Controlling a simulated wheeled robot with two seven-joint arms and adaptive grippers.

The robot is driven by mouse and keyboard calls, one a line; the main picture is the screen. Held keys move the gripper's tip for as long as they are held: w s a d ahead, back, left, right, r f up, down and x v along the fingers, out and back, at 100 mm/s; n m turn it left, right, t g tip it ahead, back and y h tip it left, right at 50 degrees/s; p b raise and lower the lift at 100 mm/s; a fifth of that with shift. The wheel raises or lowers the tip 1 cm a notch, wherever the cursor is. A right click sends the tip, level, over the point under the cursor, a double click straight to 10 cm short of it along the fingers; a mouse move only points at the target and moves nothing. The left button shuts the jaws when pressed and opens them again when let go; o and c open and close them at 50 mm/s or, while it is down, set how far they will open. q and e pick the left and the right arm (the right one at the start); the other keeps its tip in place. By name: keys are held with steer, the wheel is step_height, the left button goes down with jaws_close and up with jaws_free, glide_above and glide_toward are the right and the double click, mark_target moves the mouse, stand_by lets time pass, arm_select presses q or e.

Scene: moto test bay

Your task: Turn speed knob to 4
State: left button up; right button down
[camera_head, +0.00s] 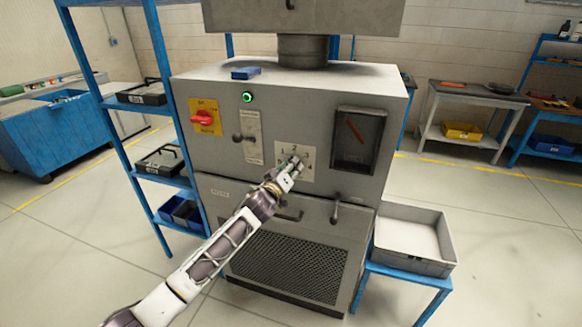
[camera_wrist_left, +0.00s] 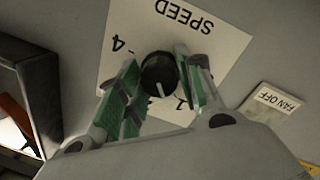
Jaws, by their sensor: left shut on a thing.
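The black speed knob (camera_wrist_left: 159,73) sits on a white plate (camera_wrist_left: 208,45) marked SPEED, which appears upside down in the left wrist view. A 4 shows left of the knob there; another numeral is partly hidden by a finger. The knob's white line points down in that view, toward the gripper palm. My left gripper (camera_wrist_left: 160,85) is shut on the knob, one green-padded finger on each side. In the head view my left gripper (camera_head: 292,165) covers the knob on the numbered plate (camera_head: 280,148). My right gripper is not in view.
The grey machine also carries a red switch on yellow (camera_head: 203,117), a lit green button (camera_head: 247,97), a lever knob (camera_head: 238,138) and a dark gauge (camera_head: 358,139). A handle (camera_head: 335,213) protrudes below. A grey bin (camera_head: 405,262) stands right; a blue shelf (camera_head: 118,105) stands left.

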arm_select(q)
steer(key=shift+d+m+t+y+p, duration=0.15)
steer(key=shift+m+y+p, duration=0.65)
steer(key=shift+m, duration=3.5)
steer(key=shift+a+m+t+y+p, duration=0.2)
steer(key=shift+m+p, duration=1.05)
steer(key=shift+m, duration=3.05)
steer(key=shift+d+m+t+y+p, duration=0.15)
steer(key=shift+m+y+p, duration=0.65)
steer(key=shift+m, duration=3.5)
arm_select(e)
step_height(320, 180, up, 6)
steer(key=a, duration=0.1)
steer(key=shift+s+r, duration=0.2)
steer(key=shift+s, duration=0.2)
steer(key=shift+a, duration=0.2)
